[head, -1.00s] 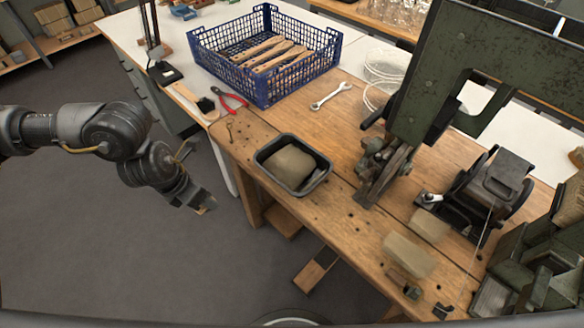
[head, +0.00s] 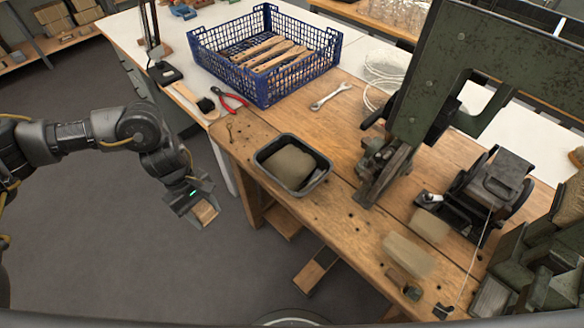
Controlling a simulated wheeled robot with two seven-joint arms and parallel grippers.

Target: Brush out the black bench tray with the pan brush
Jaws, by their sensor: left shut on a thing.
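The black bench tray (head: 322,181) sits on the wooden bench near its front left edge. A tan, rounded mass lies in it and covers much of its floor. My left gripper (head: 196,204) is left of the tray, out over the floor beyond the bench edge. It is shut on a small light-brown wooden piece (head: 206,213); whether that is the pan brush I cannot tell. A brush with black bristles (head: 206,105) and a pale wooden handle lies by the red pliers at the bench's left end. My right gripper is not in view.
A blue crate (head: 290,84) with wooden handles stands behind the tray. A spanner (head: 331,96) lies on the bench. A green machine (head: 430,75) stands right of the tray. Tan blocks (head: 408,255) lie near the front right. Bench around the tray's left is mostly clear.

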